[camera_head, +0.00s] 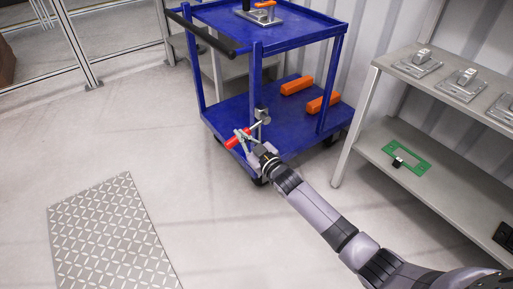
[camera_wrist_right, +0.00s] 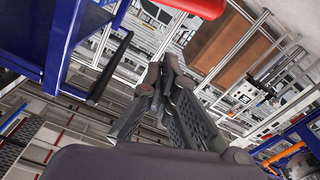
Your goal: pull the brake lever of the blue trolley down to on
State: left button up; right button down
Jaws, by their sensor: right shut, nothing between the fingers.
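The blue trolley (camera_head: 284,40) stands at the top middle of the head view. Its brake lever (camera_head: 238,138) has a red grip and sits low at the near corner post, by a grey bracket (camera_head: 262,114). The red grip sticks out to the left and looks slightly tilted. My right gripper (camera_head: 256,146) is shut and empty, close to the right of the grip; contact cannot be told. In the right wrist view the red grip (camera_wrist_right: 190,10) crosses the top edge, beyond the shut fingers (camera_wrist_right: 165,78). My left gripper is out of view.
Orange bars (camera_head: 297,85) lie on the trolley's lower deck. A black push handle (camera_head: 205,32) juts left above. A grey shelf (camera_head: 372,150) with metal parts and a green board (camera_head: 408,150) stands right. A metal floor plate (camera_head: 108,235) lies left; the floor between is clear.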

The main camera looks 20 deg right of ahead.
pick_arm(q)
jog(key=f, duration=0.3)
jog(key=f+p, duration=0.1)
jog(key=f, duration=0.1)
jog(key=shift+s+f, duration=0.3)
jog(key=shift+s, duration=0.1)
pick_arm(e)
jog(key=v, duration=0.7)
jog(key=shift+s+d, duration=0.15)
jog(key=shift+s, duration=0.15)
